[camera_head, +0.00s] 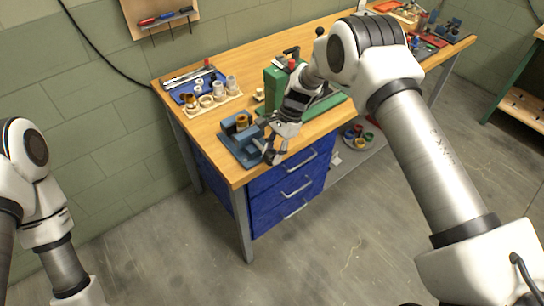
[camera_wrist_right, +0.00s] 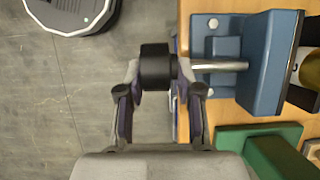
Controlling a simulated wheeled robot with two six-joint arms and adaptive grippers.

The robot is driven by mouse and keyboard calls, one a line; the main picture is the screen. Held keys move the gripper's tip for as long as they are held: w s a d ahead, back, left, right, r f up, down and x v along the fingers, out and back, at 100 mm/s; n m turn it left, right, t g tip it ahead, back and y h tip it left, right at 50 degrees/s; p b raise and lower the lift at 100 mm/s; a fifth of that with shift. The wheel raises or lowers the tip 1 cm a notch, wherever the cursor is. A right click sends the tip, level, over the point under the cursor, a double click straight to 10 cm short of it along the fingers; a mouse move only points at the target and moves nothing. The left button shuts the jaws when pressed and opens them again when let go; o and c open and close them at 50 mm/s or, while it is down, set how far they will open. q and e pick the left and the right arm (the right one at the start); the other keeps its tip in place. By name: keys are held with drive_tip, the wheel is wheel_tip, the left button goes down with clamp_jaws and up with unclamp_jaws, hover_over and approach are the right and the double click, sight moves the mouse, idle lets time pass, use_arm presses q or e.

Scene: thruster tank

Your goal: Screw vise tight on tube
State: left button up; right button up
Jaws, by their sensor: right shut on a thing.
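The blue vise (camera_head: 235,146) sits at the near left corner of the wooden workbench. It also shows in the right wrist view (camera_wrist_right: 262,75), with a metal screw rod (camera_wrist_right: 220,66) running out to a black knob (camera_wrist_right: 156,67). A brass-coloured tube (camera_wrist_right: 309,70) is partly visible beyond the blue jaw; in the head view it shows as a small yellowish piece (camera_head: 242,121) at the vise. My right gripper (camera_head: 271,153) is at the vise's front, its fingers on both sides of the black knob and shut on it. Whether the jaw touches the tube is hard to tell. My left gripper is out of view.
A green machine (camera_head: 275,86) stands right behind my right gripper. A blue tray and a wooden rack (camera_head: 213,104) with several fittings lie at the back left. Blue drawers (camera_head: 285,190) are under the bench (camera_head: 175,122). The floor in front is clear.

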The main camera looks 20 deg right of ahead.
drive_tip(key=f+g+y+b, duration=0.1)
drive_tip(key=y+b, duration=0.2)
drive_tip(key=b, duration=0.3)
drive_tip(key=f+g+y+b, duration=0.1)
drive_tip(key=y+b, duration=0.3)
drive_tip(key=b, duration=0.2)
drive_tip(key=f+g+y+b, duration=0.1)
drive_tip(key=g+y+b, duration=0.1)
drive_tip(key=b, duration=0.4)
drive_tip(key=shift+d+y+b, duration=0.3)
drive_tip(key=shift+d+y, duration=0.05)
drive_tip(key=shift+y, duration=0.45)
drive_tip(key=shift+s+r+y+b, duration=0.1)
drive_tip(key=shift+y+b, duration=0.6)
drive_tip(key=shift+b, duration=0.35)
drive_tip(key=shift+r, duration=0.1)
clamp_jaws()
drive_tip(key=o, duration=1)
unclamp_jaws()
drive_tip(key=shift+r, duration=0.1)
drive_tip(key=shift+s+d+r, duration=0.15)
drive_tip(key=shift+r, duration=0.05)
